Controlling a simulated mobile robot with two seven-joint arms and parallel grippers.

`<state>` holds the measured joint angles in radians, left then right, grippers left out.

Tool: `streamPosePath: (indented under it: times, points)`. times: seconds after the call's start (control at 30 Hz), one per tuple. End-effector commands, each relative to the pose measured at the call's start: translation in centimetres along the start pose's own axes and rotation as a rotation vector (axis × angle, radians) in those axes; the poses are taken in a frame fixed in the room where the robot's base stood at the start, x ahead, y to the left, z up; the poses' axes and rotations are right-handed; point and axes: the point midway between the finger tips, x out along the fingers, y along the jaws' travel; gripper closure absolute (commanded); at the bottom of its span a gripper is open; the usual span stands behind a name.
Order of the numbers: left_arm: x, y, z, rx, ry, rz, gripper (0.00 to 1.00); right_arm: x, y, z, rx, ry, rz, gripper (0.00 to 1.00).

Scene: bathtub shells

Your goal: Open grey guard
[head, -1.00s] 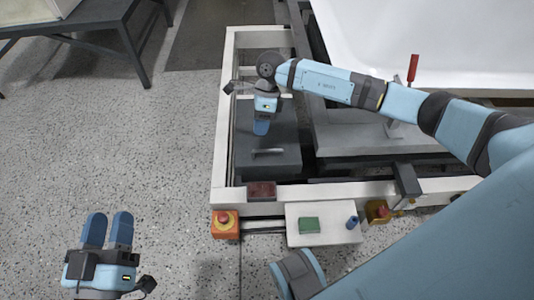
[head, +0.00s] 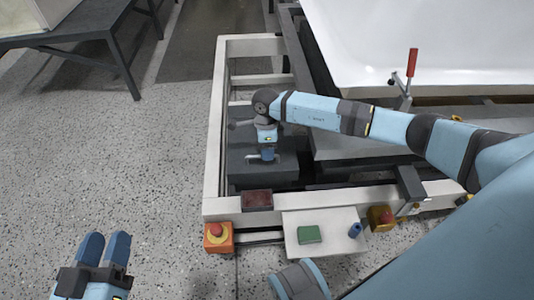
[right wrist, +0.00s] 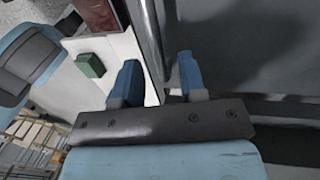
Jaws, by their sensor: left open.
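The grey guard (head: 238,176) is a dark grey cover inside the white frame, left of the bathtub. Its handle is mostly hidden behind my right gripper (head: 265,157) in the head view. In the right wrist view a metal bar, seemingly the handle (right wrist: 151,38), runs between the two blue fingertips of my right gripper (right wrist: 158,78). The fingers are apart, with gaps beside the bar, so it does not look clamped. My left gripper (head: 105,248) is open and empty over the floor at the lower left.
The white frame (head: 213,140) surrounds the guard. The white bathtub (head: 440,45) stands at the right.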

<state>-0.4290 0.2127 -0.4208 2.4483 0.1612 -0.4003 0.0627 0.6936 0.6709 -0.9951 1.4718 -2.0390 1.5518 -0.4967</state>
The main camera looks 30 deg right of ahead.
Motion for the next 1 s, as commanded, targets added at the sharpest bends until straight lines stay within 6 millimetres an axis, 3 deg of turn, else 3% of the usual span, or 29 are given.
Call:
streamPosePath:
  times: [0.37,0.4,0.57,0.83,1.0]
  points:
    - [0.0,-0.1,0.4,-0.001,-0.014,0.002,0.57,0.8,0.0,0.0,0.000,-0.001,0.000,0.62]
    - [0.0,0.0,0.4,-0.001,-0.014,0.002,0.57,0.8,0.0,0.0,0.000,-0.001,0.000,0.64]
    - [0.0,0.0,0.4,-0.001,-0.014,0.002,0.57,0.8,0.0,0.0,0.000,-0.001,0.000,1.00]
    - [0.0,0.0,0.2,-0.001,-0.012,0.002,0.57,0.5,0.0,0.0,0.000,-0.001,0.000,1.00]
    - [0.0,0.1,-0.9,0.003,0.013,0.000,0.57,-1.0,-0.1,0.0,0.000,-0.002,-0.002,1.00]
